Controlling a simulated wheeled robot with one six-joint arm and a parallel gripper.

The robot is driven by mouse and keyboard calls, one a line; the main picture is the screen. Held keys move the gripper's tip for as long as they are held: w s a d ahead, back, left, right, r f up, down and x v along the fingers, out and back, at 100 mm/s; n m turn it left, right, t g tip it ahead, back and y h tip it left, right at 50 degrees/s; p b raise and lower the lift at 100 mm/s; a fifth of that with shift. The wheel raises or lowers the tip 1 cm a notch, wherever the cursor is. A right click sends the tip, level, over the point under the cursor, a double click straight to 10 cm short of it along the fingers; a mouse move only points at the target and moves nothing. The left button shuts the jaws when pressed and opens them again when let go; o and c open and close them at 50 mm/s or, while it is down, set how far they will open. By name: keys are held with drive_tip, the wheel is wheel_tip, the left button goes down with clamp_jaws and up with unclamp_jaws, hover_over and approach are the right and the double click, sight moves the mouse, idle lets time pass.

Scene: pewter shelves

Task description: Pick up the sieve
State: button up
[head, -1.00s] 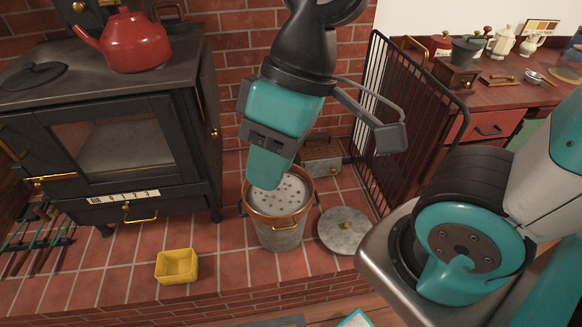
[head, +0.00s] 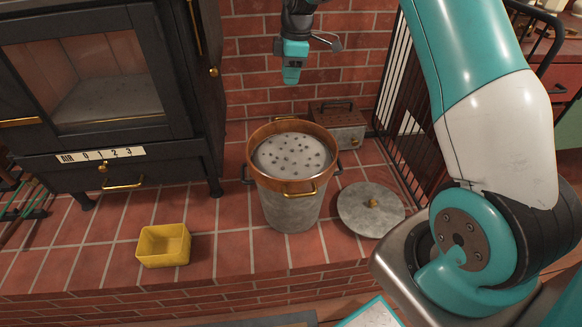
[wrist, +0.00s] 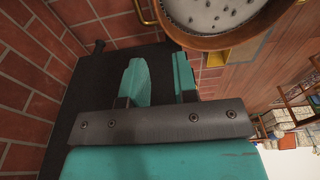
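The sieve (head: 292,157) is a round pan with a copper rim, brass handles and a pale, dark-dotted inside. It sits on top of a grey metal bucket (head: 290,208) with black side handles. My gripper (head: 291,80) is above and behind the sieve in the head view, near the brick wall and apart from it. In the wrist view the sieve (wrist: 215,18) shows at the upper right, beyond the fingertips. My gripper's teal fingers (wrist: 160,72) stand apart there with nothing between them.
A round grey lid (head: 360,212) lies right of the bucket, with a metal box (head: 338,128) behind. A yellow tray (head: 163,246) stands front left on the brick hearth. The black stove (head: 95,90) is at left, a wire guard (head: 400,150) at right.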

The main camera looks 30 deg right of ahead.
sight(286, 122)
drive_tip(key=f, duration=0.4)
drive_tip(key=a+f+b, duration=0.1)
drive_tip(key=f, duration=0.6)
drive_tip(key=shift+w+a+f+b, duration=0.15)
drive_tip(key=shift+w+f+b, duration=0.15)
drive_tip(key=shift+w, duration=0.05)
wheel_tip(286, 122, down, 5)
drive_tip(key=shift+w+f+b, duration=0.1)
drive_tip(key=shift+f+b, duration=0.1)
drive_tip(key=shift+b, duration=0.3)
drive_tip(key=shift+r, duration=0.1)
clamp_jaws()
